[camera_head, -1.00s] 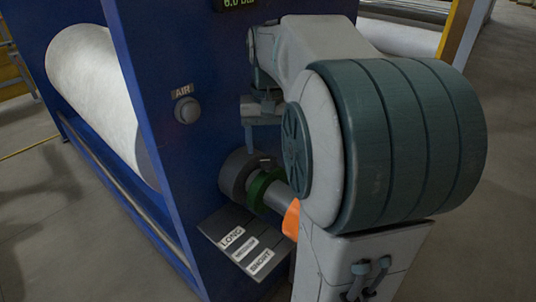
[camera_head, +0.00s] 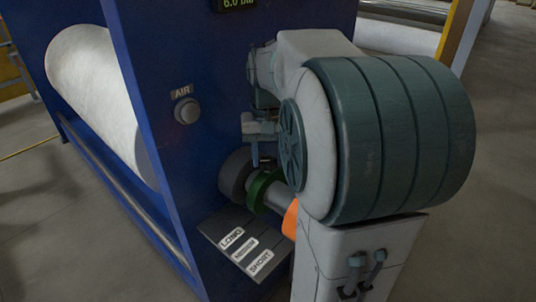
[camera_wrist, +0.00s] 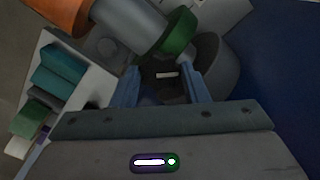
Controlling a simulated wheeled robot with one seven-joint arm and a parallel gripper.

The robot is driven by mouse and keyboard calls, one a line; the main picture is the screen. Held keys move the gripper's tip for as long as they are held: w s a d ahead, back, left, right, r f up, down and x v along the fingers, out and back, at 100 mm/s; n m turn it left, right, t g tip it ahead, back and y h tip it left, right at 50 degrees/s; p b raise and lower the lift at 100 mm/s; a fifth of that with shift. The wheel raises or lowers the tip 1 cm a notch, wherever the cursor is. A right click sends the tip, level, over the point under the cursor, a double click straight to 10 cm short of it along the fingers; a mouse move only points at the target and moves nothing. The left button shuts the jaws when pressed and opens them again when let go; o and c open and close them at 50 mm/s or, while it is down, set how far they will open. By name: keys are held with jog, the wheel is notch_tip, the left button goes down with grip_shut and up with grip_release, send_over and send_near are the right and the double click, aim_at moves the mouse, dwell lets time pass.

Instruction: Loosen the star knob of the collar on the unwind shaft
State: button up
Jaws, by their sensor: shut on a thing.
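The unwind shaft (camera_head: 277,197) is a grey bar that sticks out of the blue machine frame and carries an orange part (camera_head: 290,219). A green collar (camera_head: 260,190) sits around it beside a dark grey round hub (camera_head: 234,174). My gripper (camera_head: 259,160) is just above the collar, partly hidden by my arm. In the wrist view, my gripper (camera_wrist: 162,80) has its two blue fingers on either side of the dark star knob (camera_wrist: 166,86), which bears a white mark, and is shut on it. The knob lies by the green collar (camera_wrist: 178,32); its exact outline is dim.
A dark plate with LONG and SHORT labels (camera_head: 238,250) lies below the shaft. An AIR button (camera_head: 187,110) is on the blue frame (camera_head: 150,60). A large white roll (camera_head: 90,90) is at the left.

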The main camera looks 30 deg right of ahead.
aim_at(268, 160)
jog(key=n, duration=0.4)
jog(key=shift+n, duration=0.3)
jog(key=n, duration=0.4)
jog(key=shift+n, duration=0.3)
dwell(0.4)
jog(key=o, duration=1)
jog(key=shift+r, duration=0.1)
notch_tip(268, 160, up, 14)
jog(key=shift+f+p, duration=0.15)
jog(key=shift+p, duration=0.25)
